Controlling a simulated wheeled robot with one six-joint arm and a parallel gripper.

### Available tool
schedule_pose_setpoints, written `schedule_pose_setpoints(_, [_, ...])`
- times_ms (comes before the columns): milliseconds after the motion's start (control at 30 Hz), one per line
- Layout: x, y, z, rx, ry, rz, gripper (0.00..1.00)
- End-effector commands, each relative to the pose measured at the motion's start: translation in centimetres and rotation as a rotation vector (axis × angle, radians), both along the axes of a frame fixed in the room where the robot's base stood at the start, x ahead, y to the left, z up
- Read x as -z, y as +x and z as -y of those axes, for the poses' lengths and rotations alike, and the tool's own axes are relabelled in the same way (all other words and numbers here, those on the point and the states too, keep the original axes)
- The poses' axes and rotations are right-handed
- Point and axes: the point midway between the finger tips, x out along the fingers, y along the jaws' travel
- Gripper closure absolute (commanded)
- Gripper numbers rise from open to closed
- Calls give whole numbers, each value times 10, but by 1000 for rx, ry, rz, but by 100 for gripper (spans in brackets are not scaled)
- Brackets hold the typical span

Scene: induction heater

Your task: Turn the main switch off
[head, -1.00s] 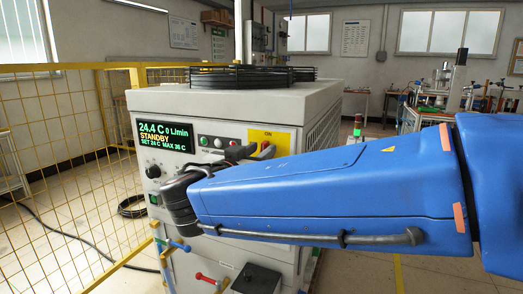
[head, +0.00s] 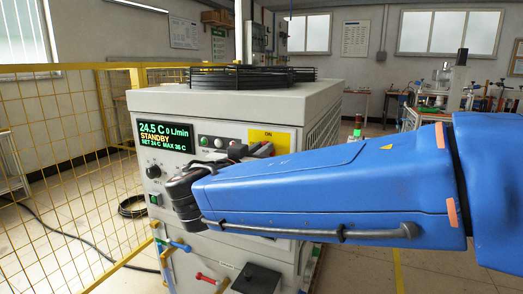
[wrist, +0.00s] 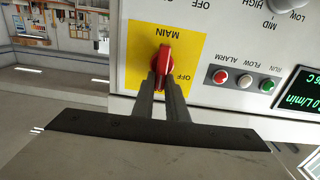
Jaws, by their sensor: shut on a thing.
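The main switch has a red handle (wrist: 164,58) on a yellow plate (wrist: 195,50), seen upside down in the wrist view. The handle stands roughly upright in that picture. The plate reads MAIN on one side of the handle and OFF at its lower right. My gripper (wrist: 162,77) is shut on the red handle, one finger on each side. In the head view the yellow plate (head: 268,136) shows the word ON at its top. My gripper (head: 262,150) is in front of it there and hides the red handle.
The cabinet's display (head: 164,137) reads 24.5 C, 0 L/min, STANDBY. Red (wrist: 219,77), white (wrist: 244,81) and green (wrist: 267,86) indicators sit beside the plate. A yellow mesh fence (head: 60,150) stands left.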

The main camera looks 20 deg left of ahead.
Motion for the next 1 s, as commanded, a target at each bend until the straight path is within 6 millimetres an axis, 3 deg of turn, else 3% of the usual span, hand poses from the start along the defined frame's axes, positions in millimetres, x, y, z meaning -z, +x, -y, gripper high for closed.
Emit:
schedule_pose_setpoints(267, [1,1,-3,1,-134,-11,100])
schedule_pose_setpoints(1000, [8,3,-14,3,-787,-63,100])
